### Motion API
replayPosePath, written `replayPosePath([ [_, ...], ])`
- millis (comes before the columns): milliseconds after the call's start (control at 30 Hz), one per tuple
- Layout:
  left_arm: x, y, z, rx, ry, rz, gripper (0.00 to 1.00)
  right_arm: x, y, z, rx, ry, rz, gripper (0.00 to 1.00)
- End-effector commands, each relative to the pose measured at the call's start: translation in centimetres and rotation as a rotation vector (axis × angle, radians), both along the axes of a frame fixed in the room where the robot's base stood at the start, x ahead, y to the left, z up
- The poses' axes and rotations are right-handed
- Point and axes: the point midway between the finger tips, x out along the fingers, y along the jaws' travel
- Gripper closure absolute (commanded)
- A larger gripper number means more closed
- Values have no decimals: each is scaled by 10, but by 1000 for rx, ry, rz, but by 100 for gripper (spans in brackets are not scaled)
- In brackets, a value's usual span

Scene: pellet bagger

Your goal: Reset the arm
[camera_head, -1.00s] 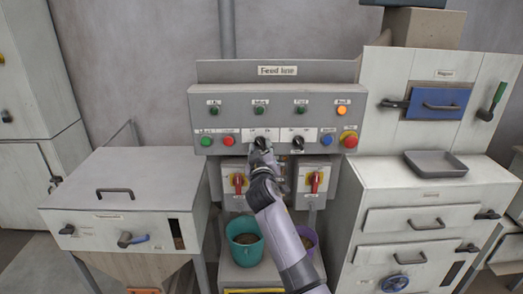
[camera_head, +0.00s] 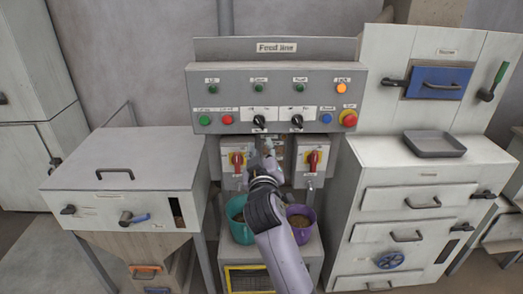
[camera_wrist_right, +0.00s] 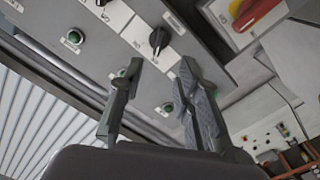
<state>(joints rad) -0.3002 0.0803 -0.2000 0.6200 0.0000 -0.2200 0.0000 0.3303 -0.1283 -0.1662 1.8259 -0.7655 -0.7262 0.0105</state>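My right gripper (camera_head: 267,147) is just below the lower edge of the grey feed line control panel (camera_head: 300,74), in front of the gap between two red-handled switches. In the right wrist view my right gripper (camera_wrist_right: 162,92) has its two fingers apart with nothing between them. A black selector knob (camera_wrist_right: 158,40) shows beyond the fingertips, apart from them. In the head view the left black selector (camera_head: 259,121) and the right black selector (camera_head: 297,121) are both uncovered. My left gripper is not in view.
A left red-handled switch (camera_head: 237,160) and a right one (camera_head: 312,160) flank my right gripper. A teal bucket (camera_head: 238,232) and purple bucket (camera_head: 303,222) stand below, partly behind my arm. A white cabinet (camera_head: 380,165) with a grey tray (camera_head: 434,144) stands right, a hopper box (camera_head: 130,160) left.

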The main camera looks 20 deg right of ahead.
Motion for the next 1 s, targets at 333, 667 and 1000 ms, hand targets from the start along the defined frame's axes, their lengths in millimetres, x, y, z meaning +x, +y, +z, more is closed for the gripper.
replayPosePath([
  [333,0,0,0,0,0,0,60,-3,1,0,0,-1,1,69],
  [667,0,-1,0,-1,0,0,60,3,10,-58,2,95,41,69],
  [1000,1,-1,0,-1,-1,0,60,-44,34,-305,80,488,177,69],
])
